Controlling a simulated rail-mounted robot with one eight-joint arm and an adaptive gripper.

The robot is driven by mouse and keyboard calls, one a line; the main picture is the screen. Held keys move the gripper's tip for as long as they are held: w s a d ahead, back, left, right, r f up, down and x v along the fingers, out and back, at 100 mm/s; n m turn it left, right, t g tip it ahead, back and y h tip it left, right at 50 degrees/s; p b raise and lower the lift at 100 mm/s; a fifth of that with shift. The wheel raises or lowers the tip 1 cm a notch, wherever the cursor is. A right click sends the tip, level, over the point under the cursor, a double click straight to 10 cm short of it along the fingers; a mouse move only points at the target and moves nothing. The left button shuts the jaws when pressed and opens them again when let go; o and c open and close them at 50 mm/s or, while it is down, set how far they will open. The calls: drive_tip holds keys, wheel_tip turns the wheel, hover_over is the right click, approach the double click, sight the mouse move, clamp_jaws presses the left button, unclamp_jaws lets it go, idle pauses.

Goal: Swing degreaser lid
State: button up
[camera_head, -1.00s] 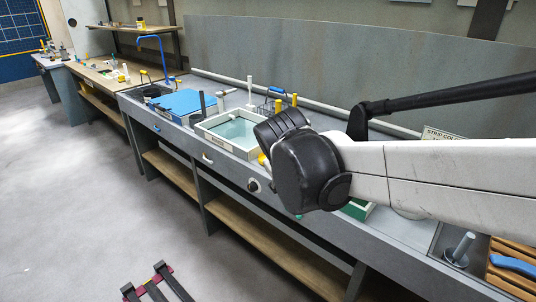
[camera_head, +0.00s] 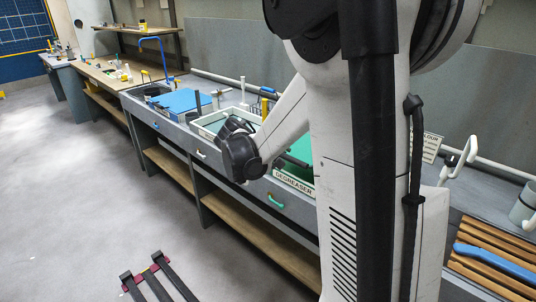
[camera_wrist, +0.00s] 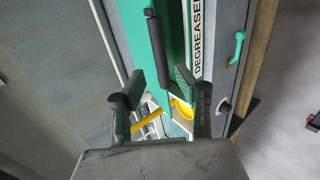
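The degreaser tank shows behind my arm in the head view, its front label (camera_head: 293,186) reading DEGREASER. Its green lid (camera_head: 302,148) is partly hidden by my arm; I cannot tell its angle. In the wrist view the green lid (camera_wrist: 174,50) runs up the picture, with a dark bar handle (camera_wrist: 157,50) on it. My gripper (camera_wrist: 164,80) is open, one finger on each side, with nothing held between the fingers. The lower end of the bar lies close to the space between the fingertips; I cannot tell how far below.
A tank of pale liquid (camera_head: 208,126) and a blue-topped box (camera_head: 182,102) stand further left on the bench. Yellow items (camera_wrist: 181,108) show between my fingers. A slatted wooden rack (camera_head: 490,262) lies at right.

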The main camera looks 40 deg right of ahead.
sight(291, 159)
drive_tip(key=b+x, duration=0.2)
drive_tip(key=x, duration=0.5)
drive_tip(key=shift+d+f, duration=0.25)
drive_tip(key=shift+d, duration=0.1)
drive_tip(key=shift+c, duration=0.8)
clamp_jaws()
